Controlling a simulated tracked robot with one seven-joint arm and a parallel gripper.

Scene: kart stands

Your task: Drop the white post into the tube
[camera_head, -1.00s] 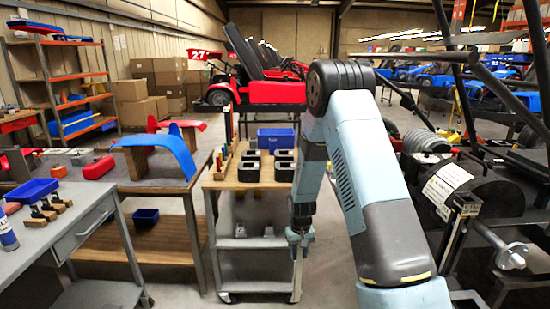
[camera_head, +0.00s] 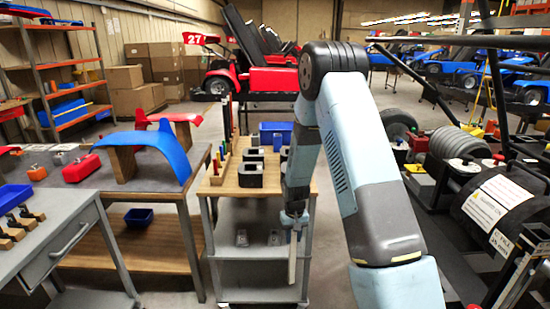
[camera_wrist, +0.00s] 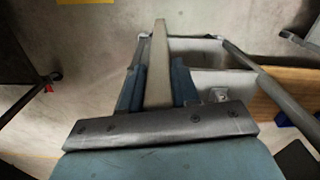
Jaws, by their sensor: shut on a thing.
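My gripper (camera_head: 294,218) hangs in front of the right front side of the wooden-topped cart, lower than its top. It is shut on the white post (camera_head: 293,262), which points down in the head view. In the wrist view the post (camera_wrist: 157,62) sticks out past the fingers of my gripper (camera_wrist: 158,88), pinched between the two blue-grey fingers. The cart's grey frame and shelf show beyond it. I cannot make out which thing is the tube; part of the cart top is hidden behind my arm.
The cart top (camera_head: 225,184) carries black holders (camera_head: 251,174), a blue bin (camera_head: 275,132) and a rack of coloured posts (camera_head: 222,162). A table with a blue curved panel (camera_head: 150,148) stands left. A black drum (camera_head: 505,205) and weight plates stand right.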

